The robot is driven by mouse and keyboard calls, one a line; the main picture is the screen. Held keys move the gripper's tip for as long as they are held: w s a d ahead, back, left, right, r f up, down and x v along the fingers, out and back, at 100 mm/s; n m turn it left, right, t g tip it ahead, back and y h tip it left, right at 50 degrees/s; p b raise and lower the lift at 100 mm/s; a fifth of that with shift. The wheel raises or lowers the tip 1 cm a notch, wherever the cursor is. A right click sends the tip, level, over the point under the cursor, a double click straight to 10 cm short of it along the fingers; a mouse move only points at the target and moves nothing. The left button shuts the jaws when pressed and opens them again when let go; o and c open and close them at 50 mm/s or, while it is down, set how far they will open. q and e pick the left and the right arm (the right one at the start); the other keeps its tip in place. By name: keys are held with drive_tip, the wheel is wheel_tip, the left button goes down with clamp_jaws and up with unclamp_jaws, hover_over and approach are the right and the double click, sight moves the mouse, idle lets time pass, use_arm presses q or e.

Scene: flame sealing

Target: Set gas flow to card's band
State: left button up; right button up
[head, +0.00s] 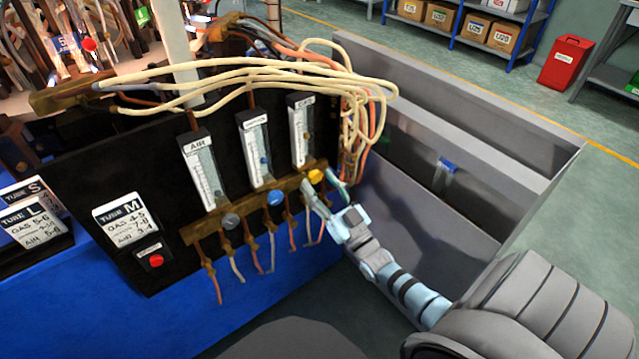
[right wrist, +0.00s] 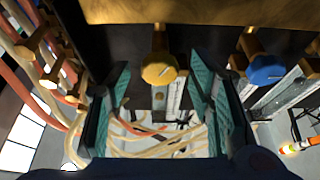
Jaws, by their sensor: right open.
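The gas flowmeter (head: 301,132) is the rightmost of three tubes on the black panel. Its yellow knob (head: 316,176) sits below it on the brass manifold. My right gripper (head: 325,188) is open at the yellow knob. In the right wrist view the yellow knob (right wrist: 159,68) lies between the open fingers (right wrist: 160,100), apart from both. The float level in the gas tube is too small to read. My left gripper is not in view.
A blue knob (head: 275,198) and a grey knob (head: 231,221) sit left of the yellow one. Cream hoses (head: 350,75) loop over the panel's top right. A red button (head: 156,261) is below the card. Cards for S and L (head: 32,222) stand at far left.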

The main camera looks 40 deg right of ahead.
drive_tip(key=shift+w+r, duration=0.2)
drive_tip(key=shift+w, duration=0.25)
drive_tip(key=shift+c, duration=0.3)
